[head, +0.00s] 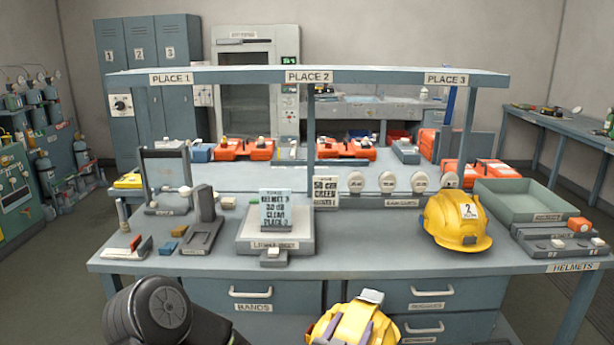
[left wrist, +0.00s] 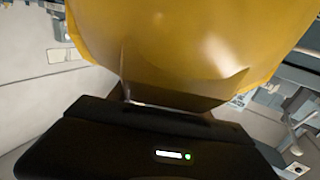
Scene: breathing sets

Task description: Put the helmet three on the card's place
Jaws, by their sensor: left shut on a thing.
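A yellow helmet (head: 338,326) is at the bottom of the head view, in front of the bench; its number is not readable. My left gripper (head: 354,328) is shut on it, and the helmet's shell (left wrist: 190,40) fills the top of the left wrist view. A card (head: 275,210) stands on the light-coloured stand; its text seems to read helmet 3, clean, place 2. The signs PLACE 1 (head: 171,79), PLACE 2 (head: 309,76) and PLACE 3 (head: 446,79) are on the overhead beam. My right gripper is not in view.
Another yellow helmet (head: 457,221), marked 2, sits on the bench at the right. A green tray (head: 525,203) is beside it. A dark stand (head: 203,222) and small items occupy the left. Round gauges (head: 388,182) line the back. Bare bench lies between card and helmet 2.

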